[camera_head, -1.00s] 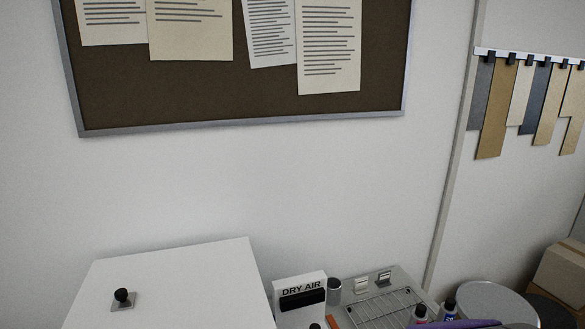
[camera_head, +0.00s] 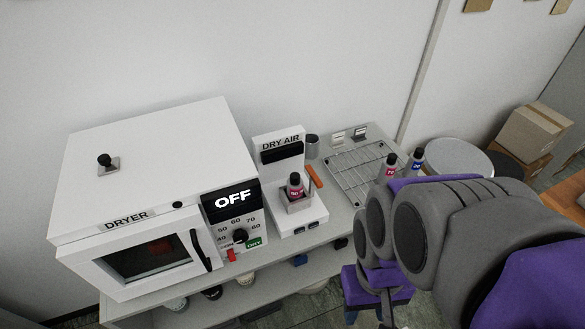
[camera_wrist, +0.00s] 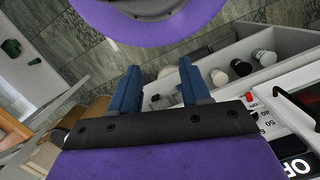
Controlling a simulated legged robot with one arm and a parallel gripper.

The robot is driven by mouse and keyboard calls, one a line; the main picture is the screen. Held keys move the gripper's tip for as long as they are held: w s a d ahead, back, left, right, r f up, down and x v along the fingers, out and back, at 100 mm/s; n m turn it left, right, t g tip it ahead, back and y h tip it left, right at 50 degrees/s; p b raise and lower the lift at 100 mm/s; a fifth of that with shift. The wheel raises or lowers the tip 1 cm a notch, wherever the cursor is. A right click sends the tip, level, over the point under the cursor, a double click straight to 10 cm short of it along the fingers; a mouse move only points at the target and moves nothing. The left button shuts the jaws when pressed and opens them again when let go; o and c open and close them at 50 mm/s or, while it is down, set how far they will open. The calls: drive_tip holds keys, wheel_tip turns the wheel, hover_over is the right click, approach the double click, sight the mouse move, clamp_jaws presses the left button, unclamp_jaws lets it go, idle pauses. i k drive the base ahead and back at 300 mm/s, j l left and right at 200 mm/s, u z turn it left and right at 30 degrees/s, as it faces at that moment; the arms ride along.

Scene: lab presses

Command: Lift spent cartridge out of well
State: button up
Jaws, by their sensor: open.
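A dark cartridge with a red label and grey cap (camera_head: 295,185) stands upright in a small holder (camera_head: 300,204) on the front of the white DRY AIR unit (camera_head: 282,150). The holder hides its lower end. In the wrist view my gripper (camera_wrist: 158,75) is open, its two blue fingers spread with nothing held between them. It points towards the floor and shelf, apart from the cartridge, which I cannot make out in that view. In the head view my grey and purple arm fills the right foreground, and the fingers cannot be made out.
A white dryer reading OFF (camera_head: 160,190) stands left of the unit; its display also shows in the wrist view (camera_wrist: 300,168). A wire rack (camera_head: 360,172) lies to the right, near red-labelled (camera_head: 390,167) and blue-labelled (camera_head: 414,161) bottles. A round stool-like top (camera_head: 458,160) and boxes (camera_head: 532,132) stand beyond.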

sight(295, 184)
drive_tip(key=l+u, duration=0.15)
drive_tip(key=l, duration=1.5)
